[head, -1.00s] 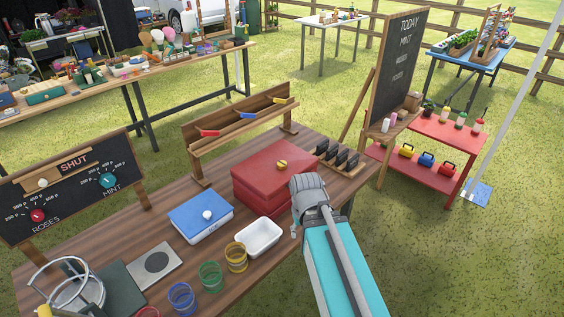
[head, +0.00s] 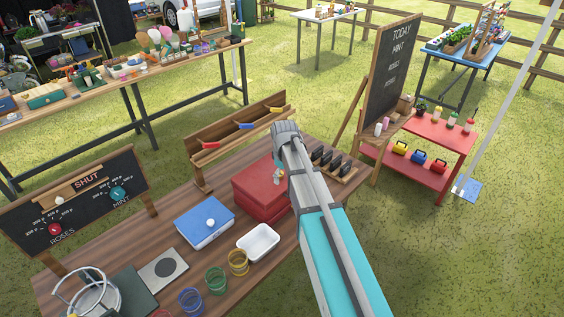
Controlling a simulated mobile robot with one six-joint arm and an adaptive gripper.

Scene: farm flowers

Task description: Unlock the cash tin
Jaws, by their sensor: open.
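The red cash tin (head: 255,196) sits shut on the wooden table, just right of its middle. The round brass piece on its lid is hidden behind my gripper. My gripper (head: 279,177) is above the lid. My own arm covers most of it, and only a small grey part of the fingers shows. I see nothing held in it. A wooden rack (head: 222,144) behind the tin carries a red-handled piece (head: 206,145), a blue-handled piece (head: 243,126) and a yellow-handled piece (head: 277,110), which look like keys.
A chalkboard sign (head: 85,190) stands at the left.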

